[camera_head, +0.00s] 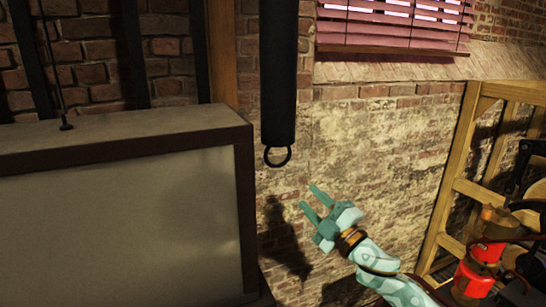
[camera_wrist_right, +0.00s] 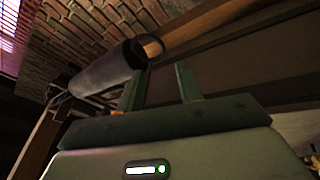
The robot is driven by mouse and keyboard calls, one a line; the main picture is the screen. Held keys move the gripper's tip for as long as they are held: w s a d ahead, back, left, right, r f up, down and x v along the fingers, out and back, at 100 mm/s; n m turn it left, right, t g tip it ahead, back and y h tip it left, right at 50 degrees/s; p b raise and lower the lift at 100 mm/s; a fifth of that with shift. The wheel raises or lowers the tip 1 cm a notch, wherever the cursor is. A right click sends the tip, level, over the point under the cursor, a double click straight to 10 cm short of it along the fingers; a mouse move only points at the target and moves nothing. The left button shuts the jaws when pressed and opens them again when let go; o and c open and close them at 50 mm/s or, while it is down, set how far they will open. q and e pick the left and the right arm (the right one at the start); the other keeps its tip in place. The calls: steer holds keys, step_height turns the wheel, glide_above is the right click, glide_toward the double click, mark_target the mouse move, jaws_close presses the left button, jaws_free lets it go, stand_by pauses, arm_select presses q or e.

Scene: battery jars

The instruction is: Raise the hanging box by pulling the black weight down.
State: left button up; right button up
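The black weight (camera_head: 279,75) is a long dark cylinder hanging upright at the top centre of the head view, with a ring (camera_head: 278,157) at its lower end. The hanging box (camera_head: 120,215) is large, grey and dark-framed, at left, with a thin cable at its top. My right gripper (camera_head: 308,197) is below and slightly right of the ring, its two fingers apart and empty, pointing up-left. In the right wrist view my fingers (camera_wrist_right: 160,82) are spread, and the dark cylinder (camera_wrist_right: 108,70) lies beyond them to the left. My left gripper is not in view.
A brick wall (camera_head: 370,160) stands behind, with a window with reddish blinds (camera_head: 395,25) above. The space between my right gripper and the ring looks clear.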

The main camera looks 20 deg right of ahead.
mark_target(278, 167)
steer(key=p+x, duration=0.3)
steer(key=x, duration=1.2)
steer(key=shift+a+r+p, duration=0.1)
steer(key=shift+a+p, duration=0.05)
steer(key=shift+p, duration=0.15)
steer(key=shift+w+a+r, duration=0.15)
steer(key=shift+w, duration=0.35)
jaws_close()
